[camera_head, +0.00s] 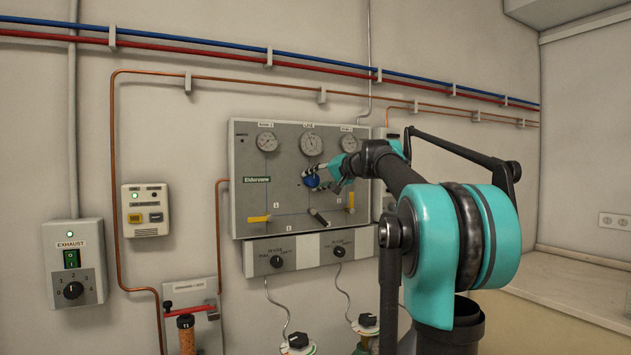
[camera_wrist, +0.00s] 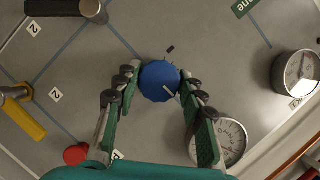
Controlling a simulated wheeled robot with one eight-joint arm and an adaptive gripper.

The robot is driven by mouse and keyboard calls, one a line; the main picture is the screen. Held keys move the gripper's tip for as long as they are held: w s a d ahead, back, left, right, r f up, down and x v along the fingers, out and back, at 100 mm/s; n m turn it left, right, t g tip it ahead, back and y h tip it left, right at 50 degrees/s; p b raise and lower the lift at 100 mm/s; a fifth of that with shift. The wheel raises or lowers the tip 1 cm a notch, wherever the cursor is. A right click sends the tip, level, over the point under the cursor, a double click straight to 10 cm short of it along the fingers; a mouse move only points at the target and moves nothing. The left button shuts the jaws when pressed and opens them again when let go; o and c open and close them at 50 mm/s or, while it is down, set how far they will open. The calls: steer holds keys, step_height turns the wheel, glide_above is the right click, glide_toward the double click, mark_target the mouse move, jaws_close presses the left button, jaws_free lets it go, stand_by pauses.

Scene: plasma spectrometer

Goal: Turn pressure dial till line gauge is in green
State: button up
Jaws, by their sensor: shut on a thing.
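The blue pressure dial (camera_head: 311,181) sits on the grey panel below the middle gauge. My gripper (camera_head: 325,176) reaches it from the right. In the wrist view the round blue dial (camera_wrist: 160,80), with a white mark on its lower right, lies between the fingertips of my gripper (camera_wrist: 158,84), which are shut on its sides. The middle gauge, which seems to be the line gauge (camera_head: 311,144), is above the dial. It also shows in the wrist view (camera_wrist: 232,139), partly hidden by a finger. I cannot make out its needle against a green zone.
Two more gauges flank the middle one, left (camera_head: 267,141) and right (camera_head: 349,142). A yellow-handled valve (camera_head: 259,218) and a black-handled valve (camera_head: 318,217) sit lower on the panel. A red button (camera_wrist: 77,154) shows near my gripper. The exhaust box (camera_head: 74,263) is far left.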

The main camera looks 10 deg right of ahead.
steer(key=shift+d+m+y, duration=0.15)
steer(key=shift+m+y, duration=0.15)
steer(key=shift+m, duration=0.4)
steer(key=o, duration=1.2)
steer(key=shift+c, duration=0.2)
steer(key=v, duration=1.2)
steer(key=shift+f, duration=0.1)
